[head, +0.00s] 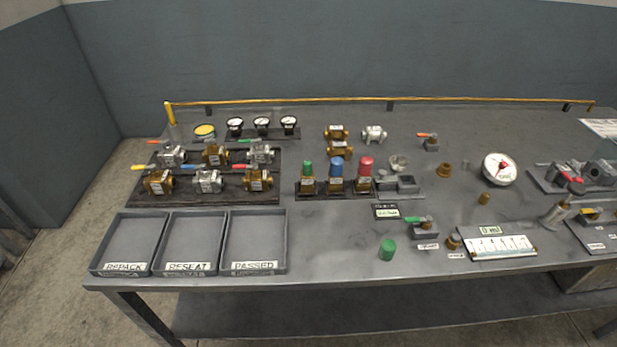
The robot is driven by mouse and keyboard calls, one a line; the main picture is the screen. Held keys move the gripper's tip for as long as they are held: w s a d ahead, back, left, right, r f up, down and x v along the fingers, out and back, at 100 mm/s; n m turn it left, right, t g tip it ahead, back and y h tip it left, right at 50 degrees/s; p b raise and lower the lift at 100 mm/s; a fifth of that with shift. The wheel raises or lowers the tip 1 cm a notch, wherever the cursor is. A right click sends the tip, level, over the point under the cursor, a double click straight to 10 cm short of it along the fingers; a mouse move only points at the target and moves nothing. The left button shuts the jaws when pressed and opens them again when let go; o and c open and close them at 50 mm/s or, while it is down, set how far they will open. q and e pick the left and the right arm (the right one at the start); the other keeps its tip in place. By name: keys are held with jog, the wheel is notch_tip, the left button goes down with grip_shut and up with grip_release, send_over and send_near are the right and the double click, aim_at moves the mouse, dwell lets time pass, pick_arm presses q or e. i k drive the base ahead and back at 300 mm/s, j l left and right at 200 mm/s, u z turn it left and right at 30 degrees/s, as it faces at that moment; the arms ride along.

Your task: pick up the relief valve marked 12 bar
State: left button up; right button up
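Three upright brass valves with coloured caps stand in a row on a dark rack near the middle of the bench in the head view. They are a green-capped valve (307,178), a blue-capped valve (336,176) and a red-capped valve (365,175). Each has a small white label on its body. The print is too small to read, so I cannot tell which is marked 12 bar. Neither of my grippers is in view.
Empty trays marked REPACK (98,268), RESEAT (158,268) and PASSED (284,262) stand at the front left. Behind them, a dark board (220,199) holds several lever valves. A green cylinder (387,250) and a round gauge (500,170) stand further right.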

aim_at(307, 176)
jog(key=i+j+z, duration=0.15)
jog(key=j+z, duration=0.2)
jog(key=j, duration=0.6)
jog(key=j+z, duration=0.3)
jog(key=j, duration=0.6)
jog(key=i, duration=0.05)
